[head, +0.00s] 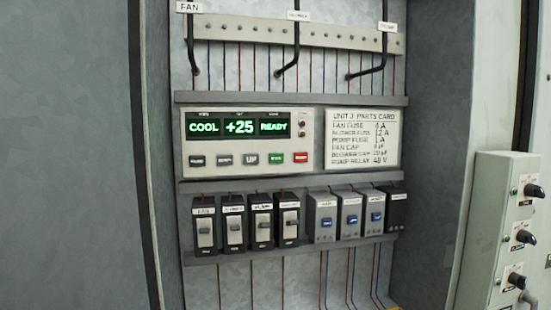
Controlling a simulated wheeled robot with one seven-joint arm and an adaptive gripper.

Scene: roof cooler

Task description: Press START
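The control panel (312,140) is a pale unit on the back wall of an open cabinet. Its display (239,127) reads COOL, +25 and READY in green. The lettering on the green and red buttons is too small to read surely, so I cannot confirm which says START. Nothing covers the buttons. My gripper is not in view.
A parts card (363,138) is right of the panel. Black breakers (233,222) and grey blue-switched units (350,215) sit below. Black cables (289,48) hang above. A box with black knobs (497,230) juts out at right; a grey cabinet side (65,150) fills the left.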

